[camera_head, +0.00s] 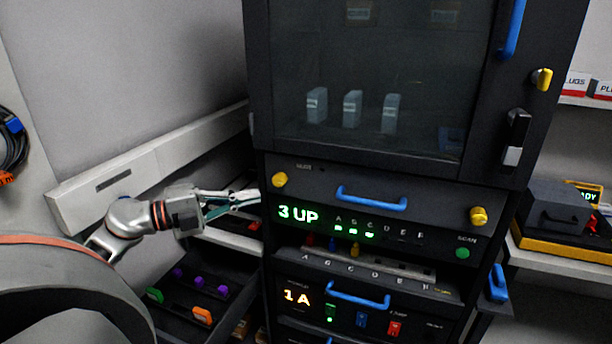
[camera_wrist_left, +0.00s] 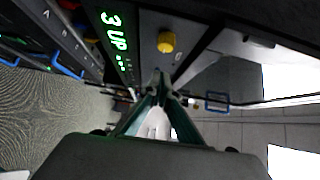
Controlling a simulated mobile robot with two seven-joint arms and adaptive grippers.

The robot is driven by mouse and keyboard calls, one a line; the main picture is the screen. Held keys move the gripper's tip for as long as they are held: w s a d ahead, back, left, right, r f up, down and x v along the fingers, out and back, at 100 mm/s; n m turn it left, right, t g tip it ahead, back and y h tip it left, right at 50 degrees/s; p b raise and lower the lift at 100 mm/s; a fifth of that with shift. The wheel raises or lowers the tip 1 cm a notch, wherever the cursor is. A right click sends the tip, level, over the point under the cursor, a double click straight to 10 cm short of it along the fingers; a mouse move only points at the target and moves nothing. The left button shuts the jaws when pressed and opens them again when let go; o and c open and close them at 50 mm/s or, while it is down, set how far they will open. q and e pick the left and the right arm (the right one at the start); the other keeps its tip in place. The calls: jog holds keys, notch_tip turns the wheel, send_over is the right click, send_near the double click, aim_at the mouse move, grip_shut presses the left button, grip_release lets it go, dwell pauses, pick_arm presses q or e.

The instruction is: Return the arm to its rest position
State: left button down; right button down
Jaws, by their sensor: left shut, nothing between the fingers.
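My left arm comes in from the left in the head view. Its gripper (camera_head: 257,197) is shut and empty, its fingertips near the left edge of the dark rack panel (camera_head: 310,184) that reads "3 UP". I cannot tell whether the tips touch the panel. In the left wrist view the closed fingers of the left gripper (camera_wrist_left: 157,75) point toward the panel, close to its yellow knob (camera_wrist_left: 166,42). My right gripper is not in view.
A dark cabinet with a glass door (camera_head: 380,80) stands above the panel. Below are blue-handled drawers (camera_head: 358,300). An open drawer with purple, green and orange pieces (camera_head: 201,315) lies beneath my left arm. A white wall rail (camera_head: 150,165) runs behind the arm. A right shelf (camera_head: 565,257) carries a yellow-black device.

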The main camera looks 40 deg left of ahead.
pick_arm(q)
jog(key=d+f+n+t+y, duration=0.1)
jog(key=d+f+n+y, duration=0.3)
jog(key=f+n, duration=0.55)
jog(key=d+f+n+t+y, duration=0.1)
jog(key=d+f+n+y, duration=0.3)
jog(key=f, duration=1)
jog(key=s+d+f+n+g, duration=0.2)
jog(key=s+d+f, duration=0.1)
jog(key=d+f, duration=0.3)
jog(key=s+d+f+n+g+h, duration=0.1)
jog(key=s+d+f+n+g, duration=0.1)
jog(key=s+d+f, duration=0.2)
jog(key=s+d+f+n+g+h, duration=0.1)
jog(key=s+d+f+n+g, duration=0.1)
jog(key=d+f, duration=0.6)
jog(key=s+d+g, duration=0.1)
jog(key=s+d, duration=0.1)
jog(key=shift+s+d+f, duration=0.25)
jog(key=shift+d, duration=0.05)
